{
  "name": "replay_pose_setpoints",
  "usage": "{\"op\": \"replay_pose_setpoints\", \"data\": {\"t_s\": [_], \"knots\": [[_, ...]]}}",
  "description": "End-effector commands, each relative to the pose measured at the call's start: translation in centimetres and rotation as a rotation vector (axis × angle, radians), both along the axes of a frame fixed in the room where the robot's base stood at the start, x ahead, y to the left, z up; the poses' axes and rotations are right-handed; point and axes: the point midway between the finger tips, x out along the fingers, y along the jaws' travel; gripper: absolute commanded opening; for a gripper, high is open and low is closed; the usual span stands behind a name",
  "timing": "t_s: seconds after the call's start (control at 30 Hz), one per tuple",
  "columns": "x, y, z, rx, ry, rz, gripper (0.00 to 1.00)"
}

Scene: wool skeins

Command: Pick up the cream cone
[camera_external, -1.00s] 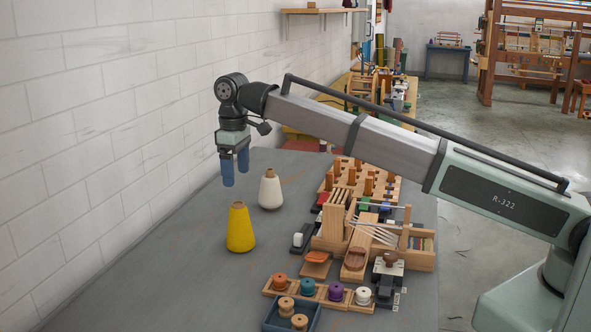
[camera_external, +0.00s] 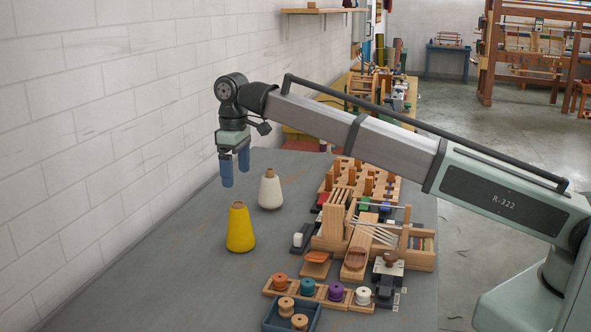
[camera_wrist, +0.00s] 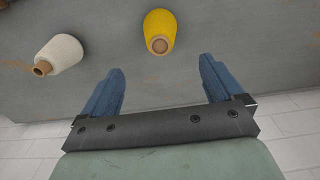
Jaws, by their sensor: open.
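The cream cone (camera_external: 270,191) stands upright on the grey table, towards the back, with its brown tip up. It also shows in the wrist view (camera_wrist: 62,52) at the upper left, outside my fingers. A yellow cone (camera_external: 240,230) stands nearer the camera and to the left of the cream one; in the wrist view (camera_wrist: 160,28) it is at the top middle. My gripper (camera_external: 235,168) hangs above the table, higher than both cones and to the left of the cream one. Its blue fingers (camera_wrist: 160,85) are spread with nothing between them.
The block wall (camera_external: 100,130) runs close along the left side. Wooden racks with pegs (camera_external: 366,182) and slats (camera_external: 372,236) fill the right of the table. Coloured spools (camera_external: 307,287) and a blue tray (camera_external: 272,324) are at the front. The table's left front is clear.

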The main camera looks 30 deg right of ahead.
Motion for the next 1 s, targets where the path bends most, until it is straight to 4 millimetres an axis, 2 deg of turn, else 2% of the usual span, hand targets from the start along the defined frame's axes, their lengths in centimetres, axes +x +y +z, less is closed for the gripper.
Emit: {"op": "replay_pose_setpoints", "data": {"t_s": [0.17,0.27,0.4,0.6,0.83,1.0], "knots": [[0.7,-0.8,0.0,0.0,0.0,-0.013,0.94],[2.3,-3.0,0.0,0.0,0.0,-0.047,0.94],[5.6,-7.0,0.2,0.001,-0.001,-0.111,0.94],[9.5,-11.3,0.6,0.001,-0.001,-0.18,0.94],[13.3,-15.4,1.1,0.001,-0.003,-0.23,0.94],[15.6,-17.2,1.6,0.001,-0.003,-0.131,0.94]]}}
